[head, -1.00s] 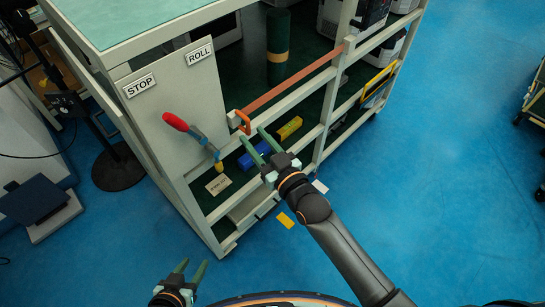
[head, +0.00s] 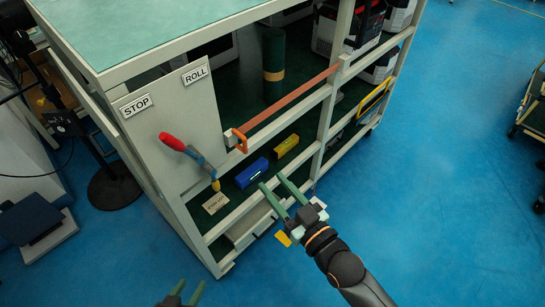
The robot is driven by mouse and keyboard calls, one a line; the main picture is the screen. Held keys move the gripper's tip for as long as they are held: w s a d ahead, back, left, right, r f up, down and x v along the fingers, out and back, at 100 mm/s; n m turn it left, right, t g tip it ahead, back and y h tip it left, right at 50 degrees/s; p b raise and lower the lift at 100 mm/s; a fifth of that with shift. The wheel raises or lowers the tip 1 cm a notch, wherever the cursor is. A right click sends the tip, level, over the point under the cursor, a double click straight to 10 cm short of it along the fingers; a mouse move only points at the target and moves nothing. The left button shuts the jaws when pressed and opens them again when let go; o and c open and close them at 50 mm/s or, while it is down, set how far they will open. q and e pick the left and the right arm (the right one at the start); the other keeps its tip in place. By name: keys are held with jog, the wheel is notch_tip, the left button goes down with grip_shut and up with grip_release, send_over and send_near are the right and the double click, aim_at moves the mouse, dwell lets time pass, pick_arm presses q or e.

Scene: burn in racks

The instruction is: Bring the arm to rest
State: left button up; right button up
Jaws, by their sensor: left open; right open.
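My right gripper (head: 274,189) is open and empty. Its green fingers point up and left, in front of the lower rails of the rack (head: 318,130). My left gripper (head: 186,290) shows only its green fingertips at the bottom edge; they are apart with nothing between them. The rest of the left arm is out of view. A lever with a red handle (head: 172,142) slants across the rack's side panel, which carries STOP and ROLL labels. An orange strap (head: 290,104) runs along the rack's upper rail, with an orange loop (head: 239,141) at its near end.
A blue block (head: 252,173) and a yellow block (head: 287,146) sit on the rack's lower shelf. A yellow tag (head: 283,239) shows beside my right gripper. A black stand (head: 113,187) is at the left. The blue floor (head: 450,220) at right is open, with a cart at its edge.

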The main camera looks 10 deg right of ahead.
pick_arm(q)
jog(key=shift+r+p, duration=0.5)
jog(key=shift+p, duration=0.05)
pick_arm(e)
jog(key=s+d+f+m+g+h, duration=0.1)
jog(key=s+d+f+g+h, duration=0.1)
jog(key=f, duration=0.4)
jog(key=s+d+f+m+g+h, duration=0.1)
jog(key=s+d+f+g+h, duration=0.1)
jog(key=s+d+f, duration=0.3)
jog(key=s+d+f+m+g+h, duration=0.1)
jog(key=s+d+f+g+h, duration=0.1)
jog(key=s+f, duration=0.4)
jog(key=shift+s+d+f+g, duration=0.2)
jog(key=shift+d+f+g, duration=0.2)
jog(key=shift+d+f, duration=0.55)
jog(key=shift+a, duration=0.1)
